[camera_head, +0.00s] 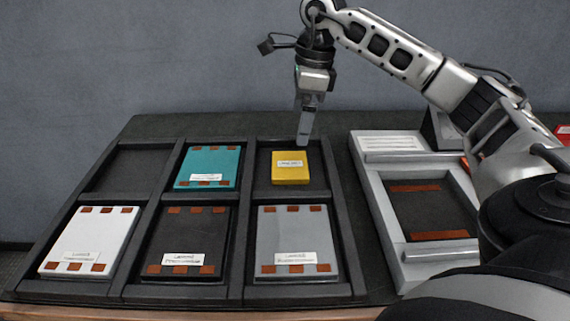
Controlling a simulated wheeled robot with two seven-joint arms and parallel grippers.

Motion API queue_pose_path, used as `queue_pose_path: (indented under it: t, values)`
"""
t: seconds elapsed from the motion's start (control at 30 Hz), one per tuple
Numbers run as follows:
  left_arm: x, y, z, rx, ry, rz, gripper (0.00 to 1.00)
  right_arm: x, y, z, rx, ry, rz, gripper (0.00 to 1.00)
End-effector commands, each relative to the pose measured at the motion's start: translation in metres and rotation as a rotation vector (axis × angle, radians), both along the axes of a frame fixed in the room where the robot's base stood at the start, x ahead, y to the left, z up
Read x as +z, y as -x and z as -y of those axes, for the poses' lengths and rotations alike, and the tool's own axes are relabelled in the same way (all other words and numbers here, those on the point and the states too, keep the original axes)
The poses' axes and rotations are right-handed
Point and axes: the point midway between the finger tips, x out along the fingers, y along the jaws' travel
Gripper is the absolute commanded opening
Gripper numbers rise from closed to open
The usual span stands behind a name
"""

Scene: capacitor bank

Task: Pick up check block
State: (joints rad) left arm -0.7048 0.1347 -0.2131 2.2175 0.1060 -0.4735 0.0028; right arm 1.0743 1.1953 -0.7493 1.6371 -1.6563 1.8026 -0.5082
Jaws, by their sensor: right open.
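A yellow block (290,174) with a small white label, likely the check block, lies in the back right compartment of the black tray (249,218). My right gripper (304,140) points down above the back edge of that compartment, just behind and slightly right of the yellow block. It looks apart from the block and holds nothing. Its fingers are seen edge-on, so the gap between them is hidden. My left gripper is not in view.
The tray also holds a teal block (209,161), a white block (90,238), a black block (187,238) and a grey block (294,228). The back left compartment (132,170) is empty. A grey fixture (385,214) with a dark recess stands right of the tray, partly behind my arm.

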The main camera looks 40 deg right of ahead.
Motion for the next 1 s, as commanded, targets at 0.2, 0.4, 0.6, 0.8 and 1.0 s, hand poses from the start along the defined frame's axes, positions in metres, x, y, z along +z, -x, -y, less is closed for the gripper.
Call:
queue_pose_path:
  t: [0.2,0.4,0.6,0.8,1.0]
  values:
    - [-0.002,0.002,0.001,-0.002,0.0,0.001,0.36,-0.044,-0.004,-0.005,0.001,-0.001,-0.003,1.0]
    - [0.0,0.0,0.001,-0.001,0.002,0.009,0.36,-0.058,-0.006,-0.007,0.001,0.0,0.002,1.0]
    - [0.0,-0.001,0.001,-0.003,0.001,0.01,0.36,-0.083,-0.01,-0.01,0.002,-0.002,-0.003,1.0]
    - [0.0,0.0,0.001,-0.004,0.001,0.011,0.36,-0.107,-0.013,-0.011,0.0,-0.001,-0.002,1.0]
    - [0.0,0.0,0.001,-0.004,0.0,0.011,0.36,-0.109,-0.014,-0.012,0.001,-0.001,0.001,1.0]
